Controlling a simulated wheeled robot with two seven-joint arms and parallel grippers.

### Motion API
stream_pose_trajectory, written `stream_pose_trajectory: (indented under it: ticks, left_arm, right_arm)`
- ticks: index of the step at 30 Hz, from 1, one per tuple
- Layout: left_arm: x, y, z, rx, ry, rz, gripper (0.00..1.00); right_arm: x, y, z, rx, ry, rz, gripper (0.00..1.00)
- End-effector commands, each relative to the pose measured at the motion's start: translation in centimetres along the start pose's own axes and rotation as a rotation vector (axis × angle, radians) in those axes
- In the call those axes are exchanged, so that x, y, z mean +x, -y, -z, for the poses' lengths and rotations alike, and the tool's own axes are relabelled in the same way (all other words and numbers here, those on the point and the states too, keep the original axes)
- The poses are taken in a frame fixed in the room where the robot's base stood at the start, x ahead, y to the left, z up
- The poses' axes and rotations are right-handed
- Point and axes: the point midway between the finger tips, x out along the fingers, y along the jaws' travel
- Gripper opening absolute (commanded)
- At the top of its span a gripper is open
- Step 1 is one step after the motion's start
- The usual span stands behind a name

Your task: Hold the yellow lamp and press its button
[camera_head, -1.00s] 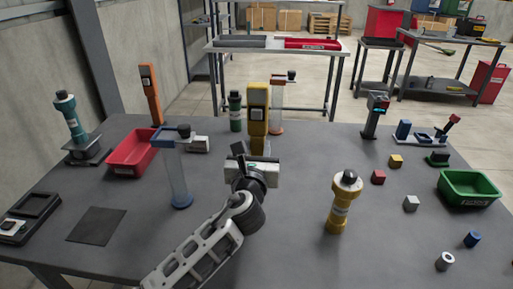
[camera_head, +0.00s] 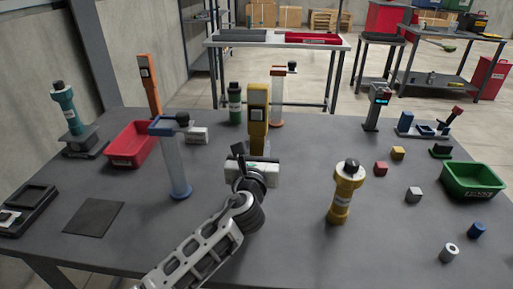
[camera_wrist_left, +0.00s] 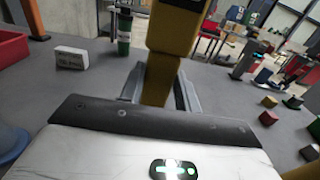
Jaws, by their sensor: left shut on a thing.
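An upright yellow lamp (camera_head: 258,103) with a dark square on its face stands near the table's middle. My left gripper (camera_head: 250,157) is shut on its lower part; in the left wrist view the yellow body (camera_wrist_left: 165,68) shows between the two fingers (camera_wrist_left: 160,88). I cannot tell whether its foot touches the table. The dark square (camera_head: 257,115) may be its button; nothing touches it. Another yellow thing, a round body with a black cap (camera_head: 345,195), stands upright to the right, apart from my gripper. My right gripper is not in view.
A clear blue-topped post (camera_head: 177,165) stands left of my arm. A red bin (camera_head: 130,153) is further left, a green bin (camera_head: 470,185) at right. A white box (camera_head: 197,135) and a dark green cylinder (camera_head: 235,105) are behind. Small blocks lie at right.

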Motion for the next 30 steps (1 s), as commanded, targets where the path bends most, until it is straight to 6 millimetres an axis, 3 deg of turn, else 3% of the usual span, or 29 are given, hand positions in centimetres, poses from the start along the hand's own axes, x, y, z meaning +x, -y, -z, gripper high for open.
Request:
stream_pose_trajectory:
  ticks: [30]
  left_arm:
    - [0.0, 0.0, 2.5, 0.000, 0.002, 0.001, 0.03]
  right_arm:
    - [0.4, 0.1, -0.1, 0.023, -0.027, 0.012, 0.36]
